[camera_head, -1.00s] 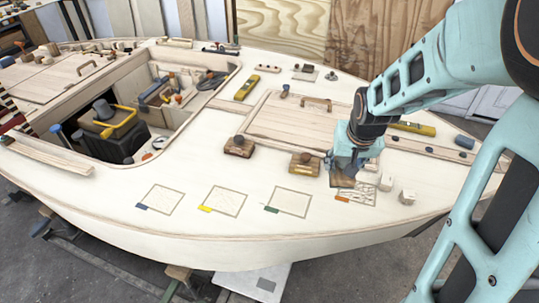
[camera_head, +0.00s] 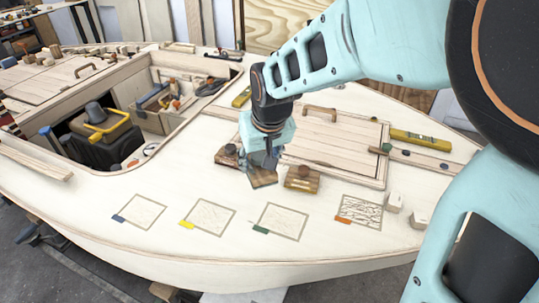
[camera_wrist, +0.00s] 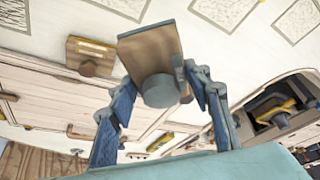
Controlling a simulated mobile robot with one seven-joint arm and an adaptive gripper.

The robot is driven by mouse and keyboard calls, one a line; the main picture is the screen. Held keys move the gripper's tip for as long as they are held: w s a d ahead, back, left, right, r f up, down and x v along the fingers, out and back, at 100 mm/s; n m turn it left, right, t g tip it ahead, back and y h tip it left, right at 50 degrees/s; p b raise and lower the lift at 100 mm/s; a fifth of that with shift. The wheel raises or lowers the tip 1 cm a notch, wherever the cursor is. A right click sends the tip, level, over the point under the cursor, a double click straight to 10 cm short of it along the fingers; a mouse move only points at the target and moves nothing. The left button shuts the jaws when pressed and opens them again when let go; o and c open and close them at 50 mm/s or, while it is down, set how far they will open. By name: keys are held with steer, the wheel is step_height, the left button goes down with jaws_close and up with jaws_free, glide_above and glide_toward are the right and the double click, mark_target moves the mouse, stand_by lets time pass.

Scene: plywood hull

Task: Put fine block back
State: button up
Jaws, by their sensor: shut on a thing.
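My gripper (camera_head: 266,158) is shut on a brown block with a grey round knob and holds it tilted in the air. This held block (camera_head: 263,179) hangs over the deck, between two other knobbed blocks. In the wrist view the held block (camera_wrist: 150,48) sits between the blue fingers. One knobbed block (camera_head: 302,181) rests on the deck to its right; it also shows in the wrist view (camera_wrist: 88,50). Another knobbed block (camera_head: 226,158) is to its left, partly hidden by my gripper. I cannot tell from markings which block is the fine one.
Outlined patches with blue (camera_head: 118,218), yellow (camera_head: 187,224), green (camera_head: 260,230) and orange (camera_head: 343,220) tabs lie along the near deck. The orange one holds dark squiggles. An open cockpit with tools is at left.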

steer(key=shift+s+a, duration=0.35)
steer(key=shift+a, duration=0.55)
steer(key=w+d+f, duration=0.1)
steer(key=w+f, duration=0.2)
steer(key=w, duration=0.1)
steer(key=w+d+f, duration=0.1)
steer(key=w+f, duration=0.2)
steer(key=w, duration=0.1)
steer(key=w+f, duration=0.3)
steer(key=w, duration=0.1)
steer(key=shift+w+d, duration=0.4)
steer(key=shift+w+d+f, duration=0.1)
steer(key=shift+w+f, duration=0.15)
steer(key=shift+w+f+b, duration=0.15)
steer(key=shift+f+b, duration=0.2)
steer(key=shift+f, duration=1.3)
